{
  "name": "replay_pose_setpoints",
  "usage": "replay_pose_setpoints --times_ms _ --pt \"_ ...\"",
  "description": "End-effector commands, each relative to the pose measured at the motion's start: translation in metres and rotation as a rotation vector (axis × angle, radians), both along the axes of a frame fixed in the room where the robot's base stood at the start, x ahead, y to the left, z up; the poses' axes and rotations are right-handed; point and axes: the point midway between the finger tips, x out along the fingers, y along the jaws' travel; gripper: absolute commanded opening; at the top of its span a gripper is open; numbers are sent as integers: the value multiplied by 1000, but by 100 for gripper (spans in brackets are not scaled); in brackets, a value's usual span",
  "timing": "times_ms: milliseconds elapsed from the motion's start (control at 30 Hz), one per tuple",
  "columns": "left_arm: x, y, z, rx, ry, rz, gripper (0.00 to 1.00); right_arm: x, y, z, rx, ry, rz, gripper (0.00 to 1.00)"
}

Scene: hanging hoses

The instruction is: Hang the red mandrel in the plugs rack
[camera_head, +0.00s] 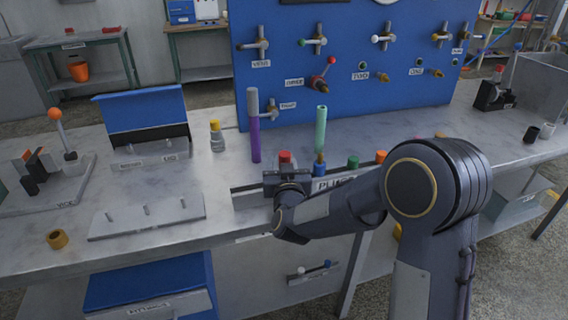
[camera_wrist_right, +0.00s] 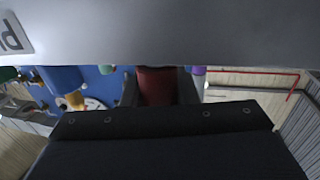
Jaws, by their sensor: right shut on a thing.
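My right gripper (camera_head: 287,178) is at the left end of the plugs rack (camera_head: 243,199) on the front part of the bench. It is shut on the red mandrel (camera_head: 285,157), whose red top stands up above the fingers. In the right wrist view the red mandrel (camera_wrist_right: 157,87) sits between the two dark fingers, close to the rack's grey face (camera_wrist_right: 200,35) with part of its label. Whether the mandrel rests in a rack slot is hidden by the gripper. My left gripper is not in view.
Blue (camera_head: 320,165), green (camera_head: 353,162) and orange (camera_head: 381,157) plugs stand along the rack to the right. A flat pegged plate (camera_head: 147,218) lies left.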

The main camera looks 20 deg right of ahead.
Motion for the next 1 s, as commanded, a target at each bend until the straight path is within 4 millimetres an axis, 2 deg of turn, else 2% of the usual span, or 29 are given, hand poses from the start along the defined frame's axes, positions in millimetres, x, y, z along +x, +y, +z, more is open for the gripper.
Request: replay_pose_setpoints --times_ms 67,100,267,533,633,1000 --pt "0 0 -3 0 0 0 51 0 0 -3 0 -1 0 2" --pt "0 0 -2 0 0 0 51 0 0 -1 0 -1 0 30" --pt "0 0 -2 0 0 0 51 0 0 -1 0 -1 0 51" --pt "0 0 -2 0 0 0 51 -1 0 -2 0 1 0 52" --pt "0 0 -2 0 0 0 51 -7 2 -2 1 0 1 52" --pt "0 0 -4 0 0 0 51 -65 12 -2 1 0 2 52"
